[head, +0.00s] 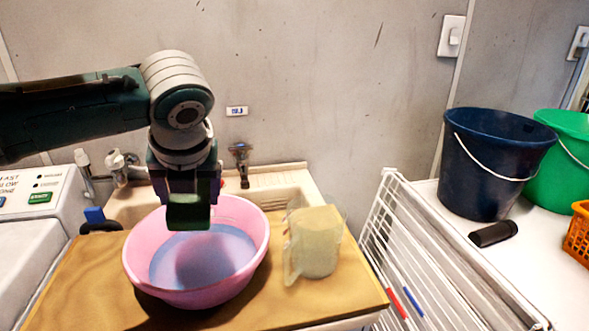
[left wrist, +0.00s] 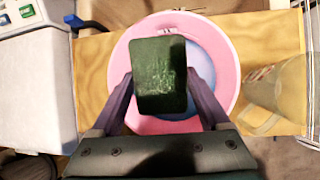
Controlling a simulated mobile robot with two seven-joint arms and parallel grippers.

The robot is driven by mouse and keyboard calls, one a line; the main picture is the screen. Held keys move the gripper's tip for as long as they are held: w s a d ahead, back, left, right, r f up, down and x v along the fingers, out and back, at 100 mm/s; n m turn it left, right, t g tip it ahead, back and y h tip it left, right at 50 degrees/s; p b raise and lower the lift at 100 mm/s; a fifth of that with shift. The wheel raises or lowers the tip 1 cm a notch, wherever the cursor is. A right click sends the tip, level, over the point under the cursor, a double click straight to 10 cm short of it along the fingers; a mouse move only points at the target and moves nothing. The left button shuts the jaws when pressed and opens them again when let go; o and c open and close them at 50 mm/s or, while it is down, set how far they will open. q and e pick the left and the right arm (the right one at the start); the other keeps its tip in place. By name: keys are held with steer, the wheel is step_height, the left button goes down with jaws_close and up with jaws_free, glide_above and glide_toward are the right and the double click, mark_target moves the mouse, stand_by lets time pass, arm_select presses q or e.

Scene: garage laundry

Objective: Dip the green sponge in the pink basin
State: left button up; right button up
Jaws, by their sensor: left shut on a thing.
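The green sponge (head: 188,217) is held by my left gripper (head: 188,196) above the pink basin (head: 250,265). In the left wrist view the dark green sponge (left wrist: 160,65) sits between the two fingers of my left gripper (left wrist: 160,85), with the pink basin (left wrist: 228,60) behind it. The basin stands on the wooden board and holds bluish liquid (head: 225,250). The sponge appears above the liquid, with a dark shadow on its surface. My right gripper is not in view.
A clear measuring jug (head: 314,245) stands right of the basin on the wooden board (head: 335,296). A sink with a tap (head: 241,160) is behind. A drying rack (head: 420,250), a navy bucket (head: 490,165) and a green bucket (head: 565,160) are at right.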

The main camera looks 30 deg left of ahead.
mark_target(192, 204)
arm_select(q)
step_height(192, 204, down, 3)
steer(key=b, duration=0.2)
steer(key=shift+b, duration=0.35)
steer(key=shift+f+b, duration=1.95)
steer(key=shift+f, duration=1.85)
step_height(192, 204, up, 12)
steer(key=p, duration=1.4)
steer(key=shift+r, duration=0.2)
steer(key=shift+f, duration=0.1)
